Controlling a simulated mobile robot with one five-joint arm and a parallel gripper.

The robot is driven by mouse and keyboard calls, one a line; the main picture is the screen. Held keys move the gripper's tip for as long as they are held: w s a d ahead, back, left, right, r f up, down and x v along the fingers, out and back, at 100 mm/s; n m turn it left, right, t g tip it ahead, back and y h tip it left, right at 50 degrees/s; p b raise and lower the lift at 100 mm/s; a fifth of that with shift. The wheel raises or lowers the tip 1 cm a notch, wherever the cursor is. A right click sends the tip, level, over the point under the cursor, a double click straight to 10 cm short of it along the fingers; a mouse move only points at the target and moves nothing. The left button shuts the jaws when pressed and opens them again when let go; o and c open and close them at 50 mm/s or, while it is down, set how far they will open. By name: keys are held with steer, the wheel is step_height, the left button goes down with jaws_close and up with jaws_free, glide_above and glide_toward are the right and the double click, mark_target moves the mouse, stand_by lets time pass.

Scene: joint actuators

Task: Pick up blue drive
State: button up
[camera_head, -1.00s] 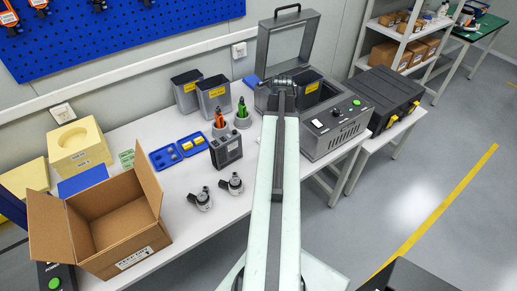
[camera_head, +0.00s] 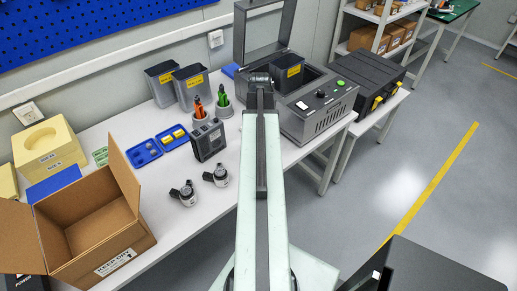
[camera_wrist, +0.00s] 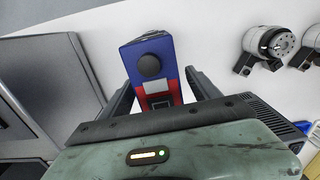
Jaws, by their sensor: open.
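The blue drive (camera_wrist: 148,62) shows in the wrist view as a box with a blue end, a black round knob and a red face below. It lies between the two dark fingers of my gripper (camera_wrist: 160,85), which are open on either side of it. I cannot tell whether either finger touches it. In the head view my arm's far end (camera_head: 260,85) is over the table, left of the grey test machine (camera_head: 318,105). The drive cannot be made out in that view, and my fingers are hidden.
Two joint actuators (camera_head: 200,185) and a dark grey device (camera_head: 208,140) stand left of my arm. A blue tray (camera_head: 145,152), grey bins (camera_head: 190,85) and an open carton (camera_head: 125,245) are further left. A black case (camera_head: 365,75) is right of the machine.

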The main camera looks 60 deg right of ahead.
steer(key=shift+f, duration=0.1)
steer(key=c, duration=1.4)
steer(key=shift+p, duration=0.35)
step_height(320, 180, up, 10)
steer(key=p, duration=1)
steer(key=shift+f+b, duration=0.75)
steer(key=shift+b, duration=0.15)
steer(key=shift+r, duration=0.1)
